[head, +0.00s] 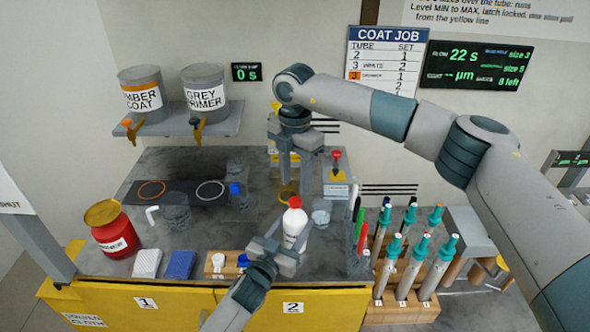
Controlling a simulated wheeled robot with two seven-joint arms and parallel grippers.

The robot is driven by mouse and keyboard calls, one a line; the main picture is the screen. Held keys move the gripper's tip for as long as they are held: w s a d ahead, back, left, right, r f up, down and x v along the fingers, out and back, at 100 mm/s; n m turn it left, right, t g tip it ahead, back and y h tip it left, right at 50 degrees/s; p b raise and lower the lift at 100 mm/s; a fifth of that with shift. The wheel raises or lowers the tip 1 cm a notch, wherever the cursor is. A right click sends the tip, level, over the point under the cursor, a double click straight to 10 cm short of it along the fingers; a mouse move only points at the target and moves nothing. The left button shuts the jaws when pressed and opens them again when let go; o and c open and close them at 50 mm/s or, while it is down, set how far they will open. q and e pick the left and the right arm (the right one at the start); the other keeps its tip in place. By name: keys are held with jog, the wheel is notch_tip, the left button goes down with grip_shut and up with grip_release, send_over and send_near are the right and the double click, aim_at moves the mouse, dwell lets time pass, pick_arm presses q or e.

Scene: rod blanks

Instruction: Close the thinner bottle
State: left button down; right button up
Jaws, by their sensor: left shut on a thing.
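A white bottle (293,228) with a red top (295,202) stands upright near the front middle of the grey bench. Its label is too small to read. My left gripper (279,250) comes up from below and is shut on the lower part of this bottle; its fingers hide some of the base. My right gripper (294,179) points down behind and above the bottle, fingers apart and empty, not touching the red top. A red jar (112,229) with an amber lid stands at the left; its label is unclear too.
Small white and blue caps in a wooden block (225,266) are left of my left gripper. A clear cup (320,217) is right of the bottle. Teal-topped tubes in a rack (405,305) crowd the right. A shelf (180,123) with two pots hangs at the back left.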

jog(key=n, duration=0.6)
jog(key=shift+r, duration=0.2)
jog(key=n, duration=0.6)
jog(key=shift+r, duration=0.15)
jog(key=n, duration=0.4)
jog(key=shift+r, duration=0.1)
jog(key=n, duration=0.6)
jog(key=shift+r, duration=0.2)
jog(key=n, duration=0.6)
jog(key=shift+r, duration=0.15)
jog(key=n, duration=0.6)
jog(key=shift+r, duration=0.2)
jog(key=n, duration=0.6)
jog(key=shift+r, duration=0.15)
jog(key=n, duration=0.4)
jog(key=shift+r+n, duration=0.1)
jog(key=shift+n, duration=0.2)
